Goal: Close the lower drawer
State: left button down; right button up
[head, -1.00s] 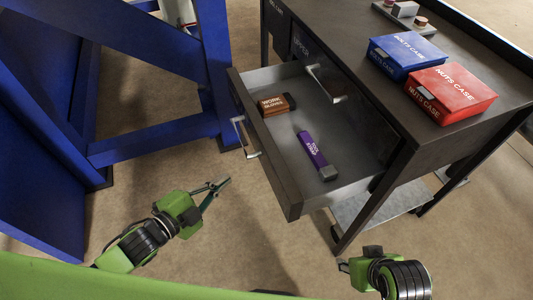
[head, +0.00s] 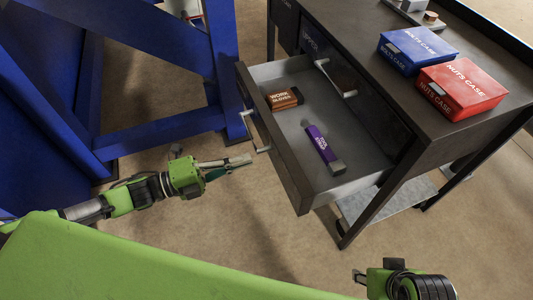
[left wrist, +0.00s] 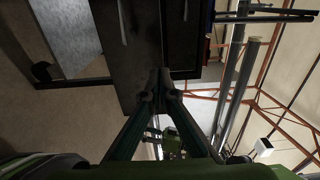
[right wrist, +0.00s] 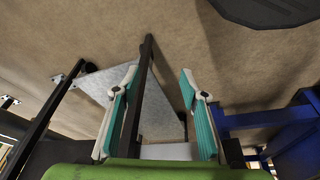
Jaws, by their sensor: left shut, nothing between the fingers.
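The lower drawer (head: 302,192) is pulled out of the dark workbench. Its grey tray holds a brown work gloves box (head: 285,98) and a purple tool strap item (head: 323,148). Its metal handle (head: 263,150) is on the front, facing left. My left gripper (head: 246,160) is shut and empty, its tips just left of and close to the drawer front near the handle; contact cannot be told. In the left wrist view the shut fingers (left wrist: 160,78) point at a dark panel. My right gripper (head: 358,276) is low at the bottom right, away from the drawer; its fingers (right wrist: 160,75) are open and empty.
The upper drawer's handle (head: 335,78) sits on the bench face behind the open tray. A blue case (head: 408,48) and a red nuts case (head: 462,90) stand on the bench top. A blue frame (head: 160,130) stands on the left. The floor before the drawer is clear.

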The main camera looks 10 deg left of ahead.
aim_at(277, 150)
pick_arm(q)
jog(key=x, duration=0.6)
jog(key=shift+b, duration=0.3)
jog(key=shift+w+d, duration=0.2)
jog(key=shift+d, duration=0.1)
pick_arm(e)
jog(key=shift+s+r, duration=0.15)
jog(key=shift+r, duration=0.1)
